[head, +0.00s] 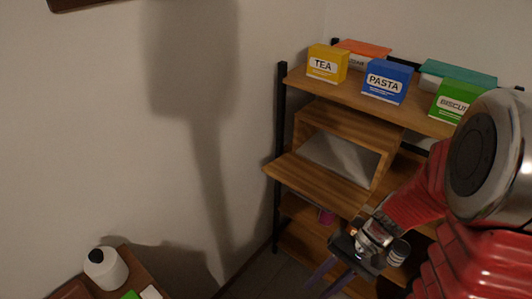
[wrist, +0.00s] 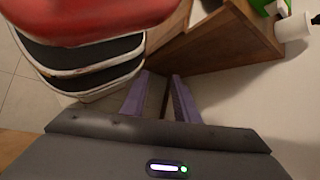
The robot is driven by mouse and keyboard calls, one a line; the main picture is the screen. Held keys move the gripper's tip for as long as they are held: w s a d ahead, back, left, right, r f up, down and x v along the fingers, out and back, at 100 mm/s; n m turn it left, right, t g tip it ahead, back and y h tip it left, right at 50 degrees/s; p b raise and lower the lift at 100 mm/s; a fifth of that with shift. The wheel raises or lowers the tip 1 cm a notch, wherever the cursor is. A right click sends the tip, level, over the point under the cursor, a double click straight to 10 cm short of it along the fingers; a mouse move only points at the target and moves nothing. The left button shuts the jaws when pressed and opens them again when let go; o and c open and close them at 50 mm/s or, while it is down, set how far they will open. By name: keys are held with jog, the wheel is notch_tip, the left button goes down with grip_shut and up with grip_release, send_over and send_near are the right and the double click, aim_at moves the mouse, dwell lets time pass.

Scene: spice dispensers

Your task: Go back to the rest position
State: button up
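My gripper (head: 327,284) hangs in front of the shelf unit at the bottom of the head view, pointing down and left. Its two purple fingers also show in the wrist view (wrist: 161,82), with a gap between them and nothing held. The fingertips are near the lower edge of the head view. My red arm comes in from the right and hides part of the shelf unit.
The wooden shelf unit (head: 350,95) carries the yellow TEA box (head: 327,63), the blue PASTA box (head: 387,81), the green BISCUIT box (head: 452,101) and others. A flap (head: 317,183) juts out below. A white bottle (head: 106,268) stands at lower left.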

notch_tip(320, 180, up, 22)
jog(key=d+n+t+h, duration=0.2)
jog(key=n+t+h, duration=0.3)
jog(key=t+h, duration=0.2)
jog(key=shift+w+t, duration=0.25)
jog(key=shift+t, duration=0.85)
